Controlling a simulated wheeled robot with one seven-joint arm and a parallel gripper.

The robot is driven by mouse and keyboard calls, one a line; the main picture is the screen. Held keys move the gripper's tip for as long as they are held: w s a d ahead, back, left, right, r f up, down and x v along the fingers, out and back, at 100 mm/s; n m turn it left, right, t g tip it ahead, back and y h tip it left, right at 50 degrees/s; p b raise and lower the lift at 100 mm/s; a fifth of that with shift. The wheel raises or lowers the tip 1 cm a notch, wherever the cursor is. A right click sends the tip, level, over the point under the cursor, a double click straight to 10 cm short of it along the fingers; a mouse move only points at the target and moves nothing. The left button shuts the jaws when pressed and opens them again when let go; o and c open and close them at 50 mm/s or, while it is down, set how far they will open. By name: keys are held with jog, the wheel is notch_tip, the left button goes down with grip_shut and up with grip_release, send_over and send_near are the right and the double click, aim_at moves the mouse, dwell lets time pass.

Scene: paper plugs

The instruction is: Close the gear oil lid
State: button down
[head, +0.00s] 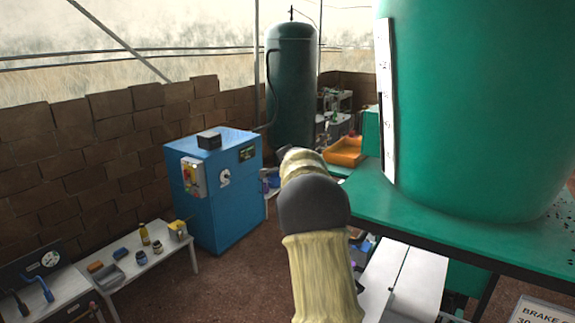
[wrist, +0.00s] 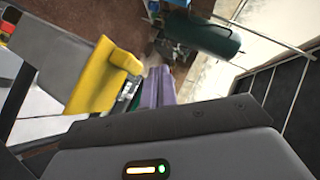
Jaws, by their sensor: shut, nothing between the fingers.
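I cannot pick out the gear oil or its lid for certain in either view. My gripper touches nothing that I can see.
A large green tank stands on a green table (head: 445,228) at right. A blue cabinet (head: 222,190) stands at left centre. A white bench (head: 130,268) at lower left holds a yellow bottle (head: 144,234), jars and a yellow can (head: 178,230). Brown floor is open between cabinet and arm.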

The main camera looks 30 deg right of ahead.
jog(key=shift+w+a+f, duration=0.2)
jog(key=shift+w+a, duration=0.1)
jog(key=shift+a, duration=0.15)
jog(key=shift+w+d+f, duration=0.15)
jog(key=shift+f, duration=0.15)
jog(key=shift+d+f, duration=0.15)
jog(key=shift+d, duration=0.1)
jog(key=shift+a, duration=0.25)
jog(key=shift+r+p, duration=0.7)
jog(key=shift+r, duration=0.15)
